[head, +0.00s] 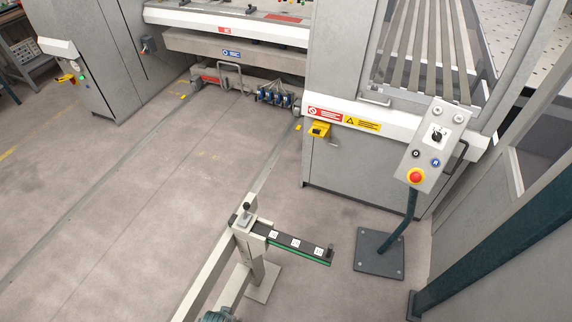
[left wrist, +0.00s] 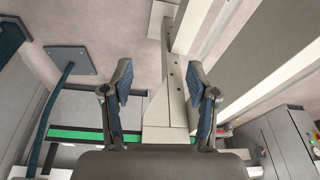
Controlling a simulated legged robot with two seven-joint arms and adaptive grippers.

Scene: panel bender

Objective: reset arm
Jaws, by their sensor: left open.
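In the head view, a dark swing arm (head: 293,243) with a green edge and white square labels sticks out to the right from a pale beam and post (head: 215,268). A small black knob (head: 246,207) stands on top of the joint. In the left wrist view, my left gripper (left wrist: 160,88) is open, with its two blue-grey fingers apart and nothing held between them. The pale beam (left wrist: 176,88) runs behind the gap, and the green edge (left wrist: 75,133) shows at lower left. I cannot tell how far the fingers are from the beam. My right gripper is not in view.
A control pedestal (head: 432,140) with a red button stands right of the arm on a dark base plate (head: 379,254). The panel bender (head: 235,45) fills the back. A dark blue post (head: 500,255) rises at the right. The floor (head: 130,200) at left is clear.

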